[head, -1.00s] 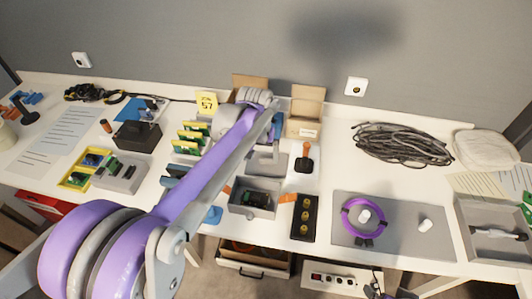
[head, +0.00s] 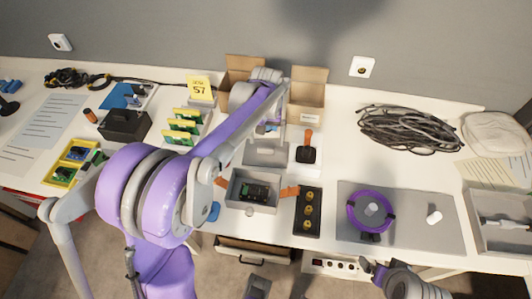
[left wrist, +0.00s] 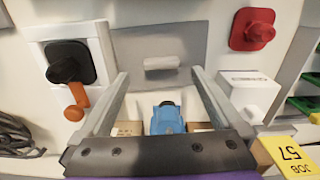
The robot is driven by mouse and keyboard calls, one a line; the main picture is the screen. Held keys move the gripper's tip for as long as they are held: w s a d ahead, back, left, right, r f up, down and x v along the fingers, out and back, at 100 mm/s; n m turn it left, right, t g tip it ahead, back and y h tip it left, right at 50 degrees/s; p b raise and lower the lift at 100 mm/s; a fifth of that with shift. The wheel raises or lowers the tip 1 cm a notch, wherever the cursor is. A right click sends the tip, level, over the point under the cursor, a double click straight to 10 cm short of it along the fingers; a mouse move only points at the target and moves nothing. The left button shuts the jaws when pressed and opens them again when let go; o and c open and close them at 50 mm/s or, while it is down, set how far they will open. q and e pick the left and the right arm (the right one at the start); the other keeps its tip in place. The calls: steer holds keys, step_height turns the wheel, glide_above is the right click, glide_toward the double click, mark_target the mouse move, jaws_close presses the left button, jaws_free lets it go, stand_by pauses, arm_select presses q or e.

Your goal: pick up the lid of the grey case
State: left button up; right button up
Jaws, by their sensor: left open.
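The lid (head: 266,153) of the grey case is a flat grey plate with a raised handle. It lies on the table behind the grey case (head: 233,190), an open box with dark parts inside. In the left wrist view the lid (left wrist: 190,43) is ahead, its handle (left wrist: 160,63) just beyond and between my fingertips. My left gripper (left wrist: 160,74) is open, with nothing held. In the head view, my left arm hides much of this gripper. My right gripper (head: 374,272) shows at the lower right, away from the lid; its jaw state is unclear.
A yellow sign (head: 199,87) is at the left. A purple ring (head: 352,209) lies on a grey mat.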

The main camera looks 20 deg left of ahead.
mark_target(266, 148)
arm_select(q)
step_height(266, 148, down, 4)
steer(key=shift+a+f, duration=0.1)
steer(key=c, duration=1.5)
arm_select(e)
steer(key=shift+f, duration=0.15)
arm_select(q)
steer(key=shift+r, duration=0.2)
